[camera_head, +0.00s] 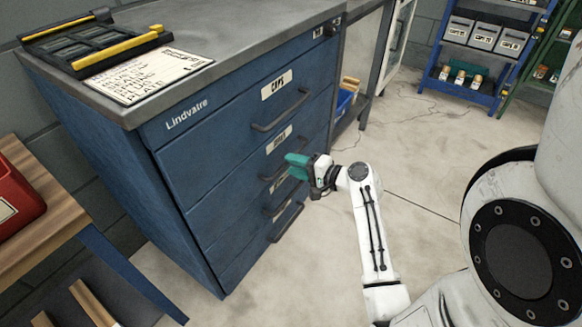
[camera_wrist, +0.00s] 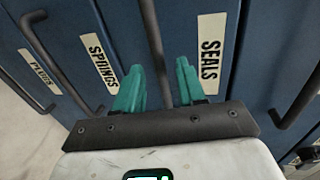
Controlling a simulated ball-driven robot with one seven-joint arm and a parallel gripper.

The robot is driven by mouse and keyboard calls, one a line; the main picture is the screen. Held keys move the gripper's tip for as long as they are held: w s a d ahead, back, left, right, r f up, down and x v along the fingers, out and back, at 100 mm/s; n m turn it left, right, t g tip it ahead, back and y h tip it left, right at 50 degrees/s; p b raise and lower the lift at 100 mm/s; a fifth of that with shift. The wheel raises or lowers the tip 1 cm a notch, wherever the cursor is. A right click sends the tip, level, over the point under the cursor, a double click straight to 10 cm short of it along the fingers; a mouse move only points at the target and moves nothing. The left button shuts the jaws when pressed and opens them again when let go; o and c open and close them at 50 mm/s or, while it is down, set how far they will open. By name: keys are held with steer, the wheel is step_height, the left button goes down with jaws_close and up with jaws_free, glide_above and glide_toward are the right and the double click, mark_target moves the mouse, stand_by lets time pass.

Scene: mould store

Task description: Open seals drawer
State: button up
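The blue drawer cabinet (camera_head: 180,150) stands left of my arm, all its drawers apparently shut. The seals drawer is the second from the top; its "SEALS" label (camera_wrist: 209,55) reads clearly in the wrist view, while in the head view the label (camera_head: 279,139) is small. My gripper (camera_head: 298,166) has teal fingers and is at the cabinet front. In the wrist view my gripper (camera_wrist: 158,82) is open, with the dark seals drawer handle (camera_wrist: 153,40) running between its fingers. Whether either finger touches the bar is hard to tell. In the head view, the fingers partly hide this handle.
The caps handle (camera_head: 281,112) is above, and the springs handle (camera_wrist: 60,65) is left in the wrist view. A black tray (camera_head: 90,42) and a written sheet (camera_head: 148,75) lie on top. A wooden table (camera_head: 40,215) stands left. Floor behind my arm is clear.

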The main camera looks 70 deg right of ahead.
steer(key=shift+x, duration=0.85)
jaws_close()
